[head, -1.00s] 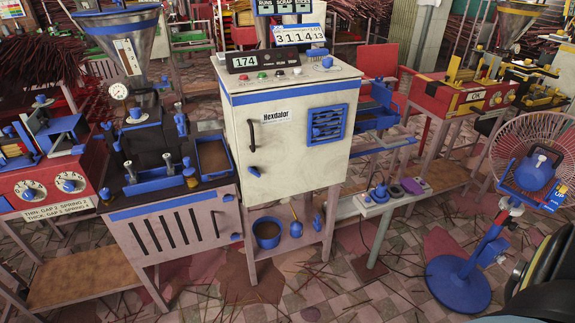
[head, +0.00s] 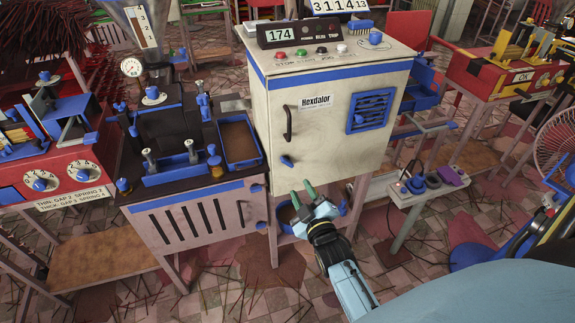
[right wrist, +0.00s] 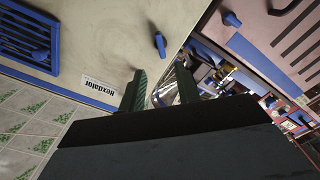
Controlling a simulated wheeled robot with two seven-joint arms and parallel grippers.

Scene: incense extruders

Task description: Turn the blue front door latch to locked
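The blue front door latch (head: 287,161) is a small handle low on the left side of the white Hexdalor cabinet door (head: 325,130), below a dark vertical pull handle (head: 288,123). It looks tilted, its right end lower. In the right wrist view the latch (right wrist: 160,45) shows beyond the fingertips, on the pale door. My right gripper (head: 303,194) has its two green fingers spread with nothing between them. It is below and slightly right of the latch in the head view, apart from it. My left gripper is out of view.
A blue vent (head: 370,110) is on the door's right side. A pink slatted cabinet (head: 165,225) with a blue-trimmed tray (head: 240,143) stands left. A small bench (head: 425,187) stands right. Sticks litter the tiled floor.

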